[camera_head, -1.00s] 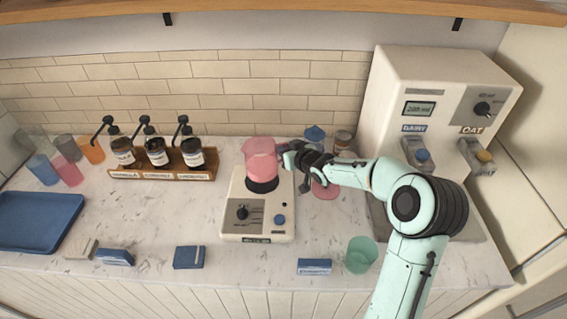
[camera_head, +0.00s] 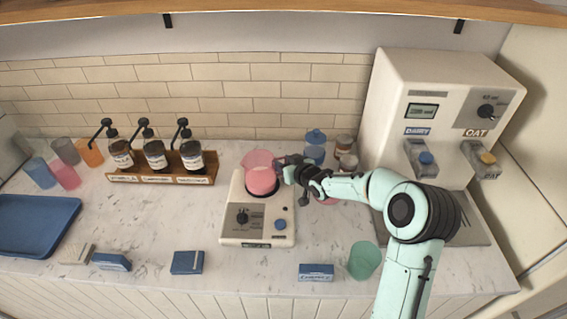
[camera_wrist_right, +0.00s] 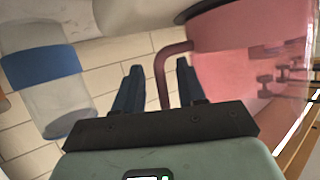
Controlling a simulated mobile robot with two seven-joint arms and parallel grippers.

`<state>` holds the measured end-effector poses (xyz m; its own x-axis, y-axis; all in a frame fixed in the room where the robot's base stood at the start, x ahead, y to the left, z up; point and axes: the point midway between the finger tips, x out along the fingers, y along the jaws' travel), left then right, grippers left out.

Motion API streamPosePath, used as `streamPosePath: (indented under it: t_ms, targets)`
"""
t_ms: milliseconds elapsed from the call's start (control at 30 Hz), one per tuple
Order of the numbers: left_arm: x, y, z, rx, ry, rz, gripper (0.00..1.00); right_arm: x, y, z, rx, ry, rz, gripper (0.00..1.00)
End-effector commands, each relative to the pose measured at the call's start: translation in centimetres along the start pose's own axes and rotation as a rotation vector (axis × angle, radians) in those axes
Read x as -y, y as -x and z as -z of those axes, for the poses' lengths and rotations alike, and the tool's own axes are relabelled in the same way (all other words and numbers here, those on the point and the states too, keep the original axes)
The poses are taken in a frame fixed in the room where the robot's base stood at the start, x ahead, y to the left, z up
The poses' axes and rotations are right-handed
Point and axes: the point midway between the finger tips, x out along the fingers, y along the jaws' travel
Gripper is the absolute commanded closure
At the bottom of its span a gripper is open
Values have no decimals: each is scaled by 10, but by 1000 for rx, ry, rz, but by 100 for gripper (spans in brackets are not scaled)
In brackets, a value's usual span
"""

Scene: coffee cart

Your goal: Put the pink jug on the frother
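The pink jug (camera_head: 262,181) is at the frother's round plate, its base at the plate's dark rim. It looks upright and seated there, though the contact is partly hidden. The frother (camera_head: 257,233) is a cream box with a black dial and a blue button. My right gripper (camera_head: 287,170) is at the jug's right side. In the right wrist view, its two dark fingers (camera_wrist_right: 157,85) stand apart on either side of the jug's handle (camera_wrist_right: 164,80), with gaps visible. The jug's body (camera_wrist_right: 245,65) fills the right of that view. My left gripper is out of view.
A bottle rack (camera_head: 160,180) stands left of the frother. A blue-lidded jar (camera_head: 315,146) is behind my right gripper. The milk dispenser (camera_head: 430,110) is at the right.

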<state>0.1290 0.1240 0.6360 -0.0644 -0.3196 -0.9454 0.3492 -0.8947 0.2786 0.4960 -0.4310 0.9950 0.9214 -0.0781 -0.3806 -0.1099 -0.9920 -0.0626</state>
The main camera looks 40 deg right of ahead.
Motion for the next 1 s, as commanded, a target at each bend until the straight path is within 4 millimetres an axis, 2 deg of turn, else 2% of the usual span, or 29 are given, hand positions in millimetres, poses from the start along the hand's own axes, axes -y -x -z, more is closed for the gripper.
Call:
streamPosePath:
  t_ms: [367, 467, 800, 1000]
  targets:
    - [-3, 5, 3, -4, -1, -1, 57, 0, 5, 6, -2, 1, -1, 60]
    - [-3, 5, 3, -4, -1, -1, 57, -1, 21, 5, 1, 3, -4, 60]
    - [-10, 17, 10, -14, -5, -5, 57, 0, 93, 7, -2, 3, -2, 60]
    - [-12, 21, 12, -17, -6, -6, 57, 1, 117, 6, -1, 2, 0, 60]
